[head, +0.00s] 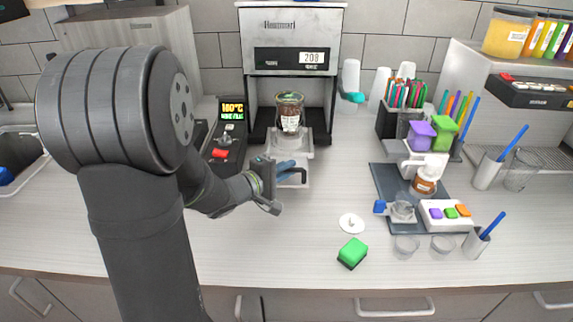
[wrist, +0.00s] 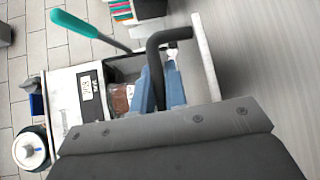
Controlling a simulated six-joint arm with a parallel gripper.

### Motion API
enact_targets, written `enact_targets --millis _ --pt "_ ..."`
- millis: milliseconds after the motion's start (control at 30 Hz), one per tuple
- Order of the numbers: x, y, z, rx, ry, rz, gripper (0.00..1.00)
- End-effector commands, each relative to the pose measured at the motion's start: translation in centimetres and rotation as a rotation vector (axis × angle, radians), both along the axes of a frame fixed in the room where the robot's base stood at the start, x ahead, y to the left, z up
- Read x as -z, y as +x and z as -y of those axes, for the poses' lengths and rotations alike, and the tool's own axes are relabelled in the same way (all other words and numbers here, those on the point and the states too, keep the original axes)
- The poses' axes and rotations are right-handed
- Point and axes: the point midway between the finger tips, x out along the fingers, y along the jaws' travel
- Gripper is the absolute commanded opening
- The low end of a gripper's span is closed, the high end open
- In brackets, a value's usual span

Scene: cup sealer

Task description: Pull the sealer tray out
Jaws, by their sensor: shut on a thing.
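The cup sealer (head: 292,45) stands at the back, a white box with a display reading 208. Its pale tray (head: 293,150) extends out of the front opening toward me. A brown-filled cup (head: 290,118) with a label stands at the tray's inner end. A dark bent handle (head: 303,172) is at the tray's front; it also shows in the wrist view (wrist: 154,65). My gripper (head: 284,170) is at the handle, and its blue fingers (wrist: 160,88) are shut on it. The exact contact is partly hidden.
A black control unit (head: 226,130) with a lit screen stands left of the tray. To the right are a teal-ended lever (head: 352,97), white cups (head: 381,84) and a dark mat (head: 380,180) with dispensers. A green sponge (head: 352,252) lies in front. The counter before the tray is clear.

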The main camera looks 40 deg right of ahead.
Motion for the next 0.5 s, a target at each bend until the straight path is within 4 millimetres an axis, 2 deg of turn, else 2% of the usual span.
enact_targets --millis 300,333,400,500 --pt "0.01 0.03 -0.04 -0.001 0.000 0.000 0.00" --pt "0.01 0.04 -0.04 -0.001 0.000 0.000 0.18" --pt "0.01 0.04 -0.03 -0.001 0.000 0.000 0.32" --pt "0.00 0.03 -0.03 -0.001 0.000 0.000 0.34"
